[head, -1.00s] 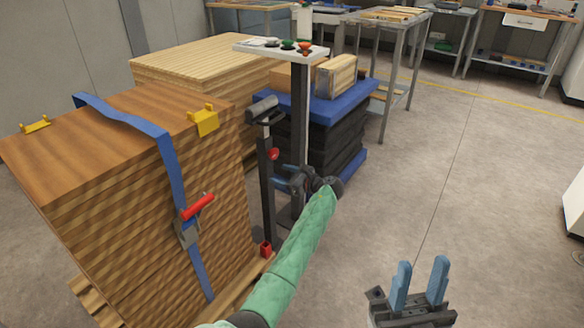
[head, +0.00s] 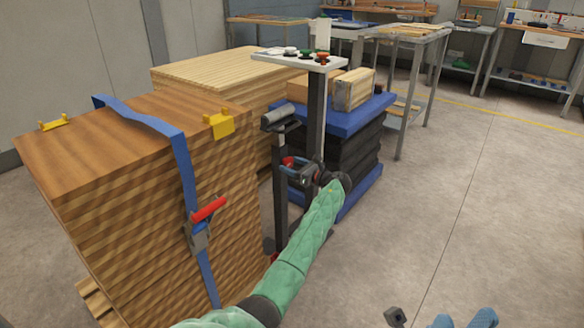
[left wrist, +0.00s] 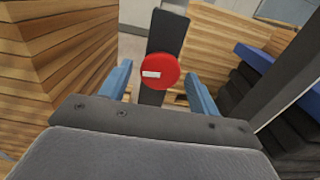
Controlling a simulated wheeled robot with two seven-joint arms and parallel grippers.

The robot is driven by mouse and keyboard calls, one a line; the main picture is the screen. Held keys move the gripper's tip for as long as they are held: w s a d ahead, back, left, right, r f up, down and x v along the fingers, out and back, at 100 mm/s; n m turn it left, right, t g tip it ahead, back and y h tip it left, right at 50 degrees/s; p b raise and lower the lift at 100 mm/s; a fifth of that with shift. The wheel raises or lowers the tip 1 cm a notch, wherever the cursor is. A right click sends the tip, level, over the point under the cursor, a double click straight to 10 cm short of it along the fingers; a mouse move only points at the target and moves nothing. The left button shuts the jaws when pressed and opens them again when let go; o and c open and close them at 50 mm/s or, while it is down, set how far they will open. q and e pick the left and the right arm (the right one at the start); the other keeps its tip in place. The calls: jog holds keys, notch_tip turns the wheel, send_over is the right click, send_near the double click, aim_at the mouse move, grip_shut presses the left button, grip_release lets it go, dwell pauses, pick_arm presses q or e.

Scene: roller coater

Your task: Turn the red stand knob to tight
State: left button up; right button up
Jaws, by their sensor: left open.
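The red stand knob (left wrist: 161,71) is a round disc on the dark post (left wrist: 169,32) of the roller stand. A white mark lies nearly level on the left part of its face. My left gripper (left wrist: 159,88) is open, with one blue finger on each side of the knob and a visible gap to each. In the head view, my left gripper (head: 293,170) is at the post and partly covers the knob (head: 287,161). The stand's grey roller (head: 279,118) is above it. My right gripper (head: 464,321) is open and empty at the bottom edge, mostly cut off.
A strapped wood stack (head: 130,190) stands close on the left, with a red-handled buckle (head: 208,210) on its blue strap. A post with a small white tray (head: 272,57) and a blue-topped dark stack (head: 372,110) stand close behind the roller stand. The floor on the right is clear.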

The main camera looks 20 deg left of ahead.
pick_arm(q)
jog(key=shift+w+a, duration=0.1)
jog(key=shift+a, duration=0.2)
jog(key=shift+c, duration=0.4)
jog(key=c, duration=0.8)
jog(key=shift+c, duration=0.2)
